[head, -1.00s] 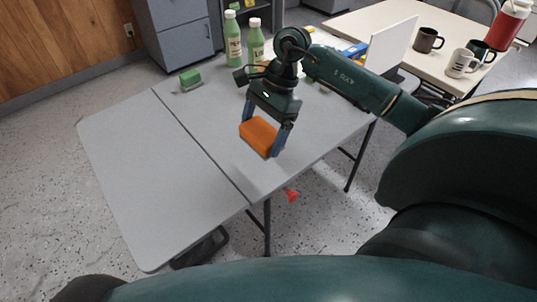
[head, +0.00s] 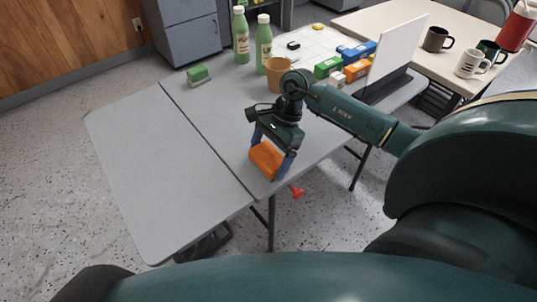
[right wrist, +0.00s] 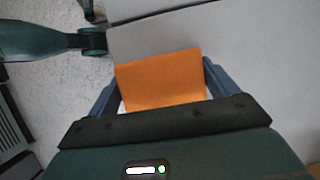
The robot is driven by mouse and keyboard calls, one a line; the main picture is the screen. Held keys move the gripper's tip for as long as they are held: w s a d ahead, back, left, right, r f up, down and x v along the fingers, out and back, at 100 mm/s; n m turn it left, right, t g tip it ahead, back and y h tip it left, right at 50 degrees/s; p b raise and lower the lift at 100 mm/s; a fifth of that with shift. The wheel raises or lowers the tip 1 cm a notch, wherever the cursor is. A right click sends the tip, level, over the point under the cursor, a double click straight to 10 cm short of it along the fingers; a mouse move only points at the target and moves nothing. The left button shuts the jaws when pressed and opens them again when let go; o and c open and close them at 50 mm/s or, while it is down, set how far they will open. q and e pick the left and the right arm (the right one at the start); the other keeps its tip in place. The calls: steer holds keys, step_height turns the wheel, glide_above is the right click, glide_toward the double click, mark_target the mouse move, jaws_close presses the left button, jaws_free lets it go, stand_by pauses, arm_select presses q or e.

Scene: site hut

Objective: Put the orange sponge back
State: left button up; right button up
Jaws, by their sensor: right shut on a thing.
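The orange sponge (head: 266,157) is between the blue fingers of my right gripper (head: 271,158), over the front part of the grey folding table (head: 150,170). The gripper is shut on it. In the right wrist view the sponge (right wrist: 162,80) fills the space between the fingers of my right gripper (right wrist: 160,88), with the grey table top beyond it. I cannot tell whether the sponge touches the table. My left gripper is not in view.
A green sponge-like block (head: 198,75), green bottles (head: 241,35), a tan cup (head: 277,72), coloured boxes (head: 357,60) and a white board (head: 396,50) stand toward the back. Mugs (head: 437,39) are on a second table. The left table half is bare.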

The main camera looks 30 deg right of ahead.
steer(key=o, duration=0.8)
steer(key=shift+f, duration=0.1)
steer(key=shift+r+p, duration=0.3)
steer(key=shift+r, duration=0.05)
steer(key=v, duration=1.1)
steer(key=shift+d+r+b, duration=0.15)
steer(key=shift+r+b, duration=0.2)
steer(key=shift+b, duration=0.05)
